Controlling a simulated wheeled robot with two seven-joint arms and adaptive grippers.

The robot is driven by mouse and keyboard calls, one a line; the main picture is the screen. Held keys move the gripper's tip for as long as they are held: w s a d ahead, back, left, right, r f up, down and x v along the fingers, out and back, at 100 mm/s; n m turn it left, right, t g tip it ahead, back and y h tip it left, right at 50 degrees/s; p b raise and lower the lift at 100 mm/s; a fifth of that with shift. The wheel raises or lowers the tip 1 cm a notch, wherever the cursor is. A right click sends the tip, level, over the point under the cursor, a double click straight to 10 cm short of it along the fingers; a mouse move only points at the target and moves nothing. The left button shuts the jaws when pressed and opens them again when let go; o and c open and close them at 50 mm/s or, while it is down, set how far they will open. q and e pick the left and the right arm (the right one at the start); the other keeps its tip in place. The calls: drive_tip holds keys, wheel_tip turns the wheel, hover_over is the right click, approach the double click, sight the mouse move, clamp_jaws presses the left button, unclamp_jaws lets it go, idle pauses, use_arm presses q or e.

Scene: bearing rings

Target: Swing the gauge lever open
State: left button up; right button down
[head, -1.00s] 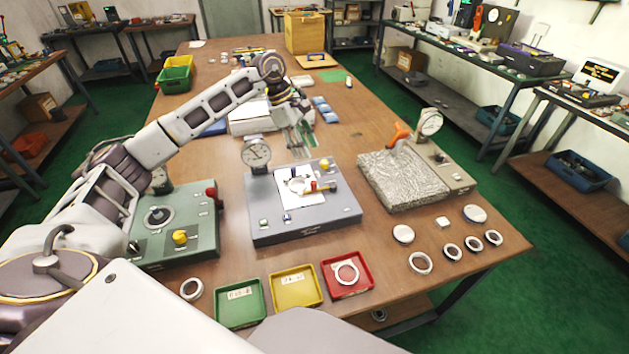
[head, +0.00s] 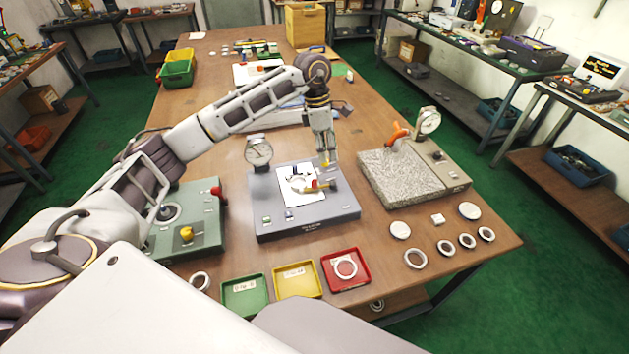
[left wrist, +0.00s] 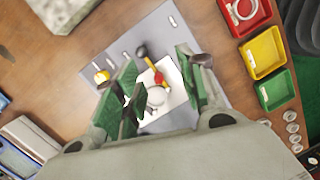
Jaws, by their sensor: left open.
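The grey gauge fixture (head: 330,213) stands in the middle of the table with a round dial (head: 258,150) at its back left. My left gripper (head: 327,160) points down above the fixture's back right part, near a yellow knob. In the left wrist view its green-padded fingers (left wrist: 160,88) are apart, with the lever and ring seen between them; no contact shows. My right gripper is not in view.
A green fixture (head: 190,225) stands at left, and a granite block (head: 400,178) with an orange handle and dial at right. Green (head: 245,312), yellow (head: 318,291) and red trays line the front edge; the red one (head: 363,282) holds a ring. Loose rings lie front right.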

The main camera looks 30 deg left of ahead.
sight(315, 180)
use_arm(q)
drive_tip(key=shift+s+a+f+n+y, duration=0.15)
drive_tip(key=shift+a+n+y, duration=0.4)
drive_tip(key=shift+n, duration=2.45)
drive_tip(key=shift+s+a+f+n+y, duration=0.2)
drive_tip(key=shift+a+n, duration=0.5)
drive_tip(key=shift+n, duration=2.3)
drive_tip(key=shift+w+a+f+n+y, duration=0.1)
drive_tip(key=shift+a+n+y, duration=0.45)
drive_tip(key=shift+n, duration=2.45)
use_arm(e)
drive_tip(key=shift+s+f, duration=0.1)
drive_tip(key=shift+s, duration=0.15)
use_arm(q)
drive_tip(key=shift+a+f, duration=0.1)
wheel_tip(315, 180, down, 12)
drive_tip(key=shift+f+p, duration=0.1)
drive_tip(key=shift+p, duration=0.55)
drive_tip(key=shift+f, duration=0.65)
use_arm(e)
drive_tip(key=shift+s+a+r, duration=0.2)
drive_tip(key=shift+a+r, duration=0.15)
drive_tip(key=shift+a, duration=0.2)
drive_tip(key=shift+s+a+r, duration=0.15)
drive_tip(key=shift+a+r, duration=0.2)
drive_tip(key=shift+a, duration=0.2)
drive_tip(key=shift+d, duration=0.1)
